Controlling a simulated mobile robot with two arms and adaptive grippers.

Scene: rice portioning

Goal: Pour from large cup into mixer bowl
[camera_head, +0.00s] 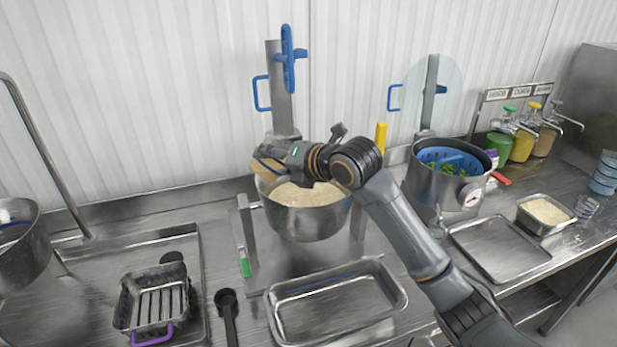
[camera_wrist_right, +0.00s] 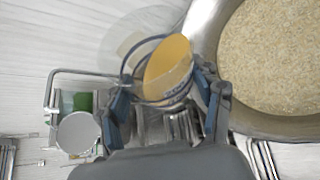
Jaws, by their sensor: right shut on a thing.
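The mixer bowl (camera_head: 310,222) is a steel bowl filled with pale grain, under the mixer at the middle of the head view. Its rim and grain (camera_wrist_right: 275,55) fill the right of the wrist view. My right gripper (camera_head: 272,160) is at the bowl's back left rim, shut on the large cup (camera_head: 263,167). In the wrist view the cup (camera_wrist_right: 168,70) sits between the fingers, with a yellow face visible and a clear-looking outline around it. The gripper and arm partly hide the cup in the head view. I cannot tell whether anything is flowing out. My left gripper is out of view.
An empty steel tray (camera_head: 335,308) lies in front of the mixer. A pot with a blue strainer (camera_head: 450,187) stands right, near another tray (camera_head: 500,250) and a grain pan (camera_head: 545,215). A purple-handled basket (camera_head: 153,300) and black ladle (camera_head: 227,305) lie at left.

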